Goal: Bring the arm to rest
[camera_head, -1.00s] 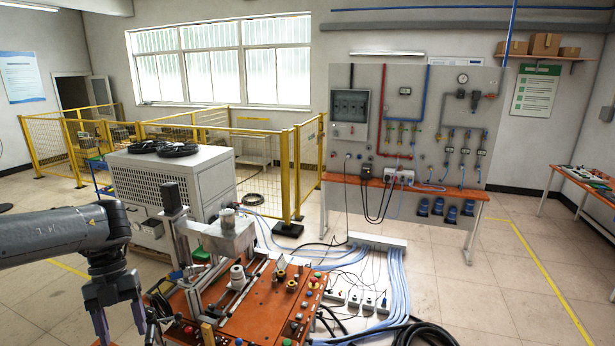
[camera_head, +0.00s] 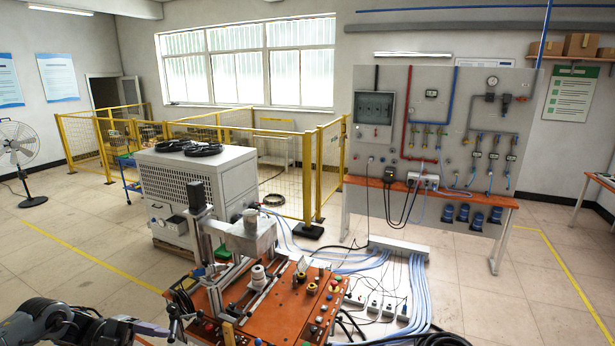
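My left arm (camera_head: 50,322) is low in the bottom-left corner of the head view, partly cut off by the frame edge. Its gripper (camera_head: 152,328) points right, just left of the orange-topped induction heater bench (camera_head: 290,308). The fingers are seen edge-on, so their opening is unclear. No held object is visible. A small gap to the bench's dark handle (camera_head: 174,318) is hard to judge. My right arm and gripper are out of view.
The bench carries a grey metal block (camera_head: 250,236), a white spool (camera_head: 258,276) and several buttons. A white chiller cabinet (camera_head: 193,190) stands behind it. Blue hoses (camera_head: 420,292) and black cables lie on the floor right of the bench. Floor at left is clear before a fan (camera_head: 18,150).

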